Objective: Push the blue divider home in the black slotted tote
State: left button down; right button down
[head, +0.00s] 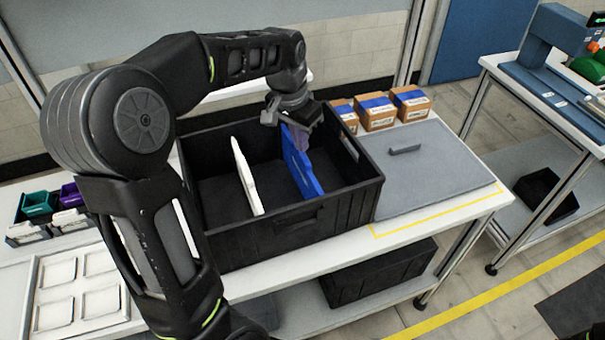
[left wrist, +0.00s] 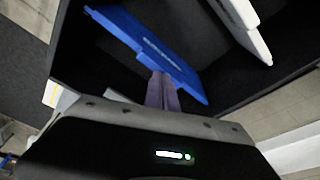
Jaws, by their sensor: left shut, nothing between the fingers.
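The black slotted tote (head: 283,238) stands on the white bench. The blue divider (head: 303,170) stands in it right of the middle, running front to back. It also shows in the left wrist view (left wrist: 135,38). My left gripper (head: 301,138) is over the tote's far part, at the divider's far end. Its fingers are shut with nothing between them and point at the divider's edge in the left wrist view (left wrist: 160,88). They look touching or very close; I cannot tell which. The divider's lower edge and its slots are hidden. My right gripper is not in view.
A white divider (head: 244,178) stands in the tote left of the blue one. Several cartons with blue tape (head: 377,110) stand behind right. A grey mat (head: 430,175) with a small dark bar (head: 405,150) lies right. Teal and purple bins (head: 38,205) are left.

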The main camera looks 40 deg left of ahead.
pick_arm(q)
jog(key=shift+f, duration=0.4)
jog(key=shift+r, duration=0.1)
notch_tip(320, 180, up, 7)
jog(key=p, duration=0.5)
dwell(0.3)
dwell(0.5)
